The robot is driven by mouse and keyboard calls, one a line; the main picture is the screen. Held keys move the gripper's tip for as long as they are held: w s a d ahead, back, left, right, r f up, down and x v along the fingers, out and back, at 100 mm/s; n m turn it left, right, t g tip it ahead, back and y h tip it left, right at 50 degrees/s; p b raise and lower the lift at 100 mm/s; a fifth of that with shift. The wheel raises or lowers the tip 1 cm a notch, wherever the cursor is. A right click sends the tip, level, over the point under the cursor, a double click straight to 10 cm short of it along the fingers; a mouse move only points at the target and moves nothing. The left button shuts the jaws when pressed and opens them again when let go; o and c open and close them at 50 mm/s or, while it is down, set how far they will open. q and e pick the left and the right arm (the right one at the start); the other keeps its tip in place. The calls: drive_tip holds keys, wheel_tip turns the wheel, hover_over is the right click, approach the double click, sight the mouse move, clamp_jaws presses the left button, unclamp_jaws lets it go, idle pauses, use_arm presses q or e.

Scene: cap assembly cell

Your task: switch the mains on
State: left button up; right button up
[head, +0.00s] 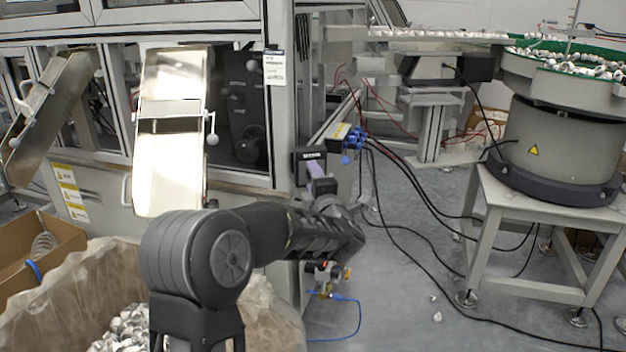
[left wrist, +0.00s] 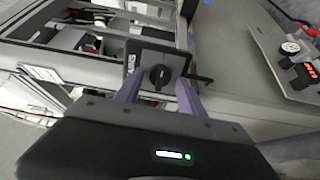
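My left gripper (head: 318,176) is right at the box. In the left wrist view its two purple fingers (left wrist: 159,88) stand apart, one on each side of the knob, with a gap visible between them. I cannot tell whether they touch it. My right gripper is not in view.
The machine's corner post (head: 281,100) stands just left of the switch. A blue connector (head: 354,138) with cables sits to the right. A gauge and valve (head: 326,275) are below my arm. A bowl feeder (head: 560,130) stands far right. Cables cross the floor.

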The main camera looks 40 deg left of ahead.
use_arm(q)
drive_tip(key=shift+o, duration=0.2)
drive_tip(key=v, duration=0.7)
drive_tip(key=shift+s+d+p, duration=0.25)
drive_tip(key=shift+d+p, duration=0.05)
idle(0.4)
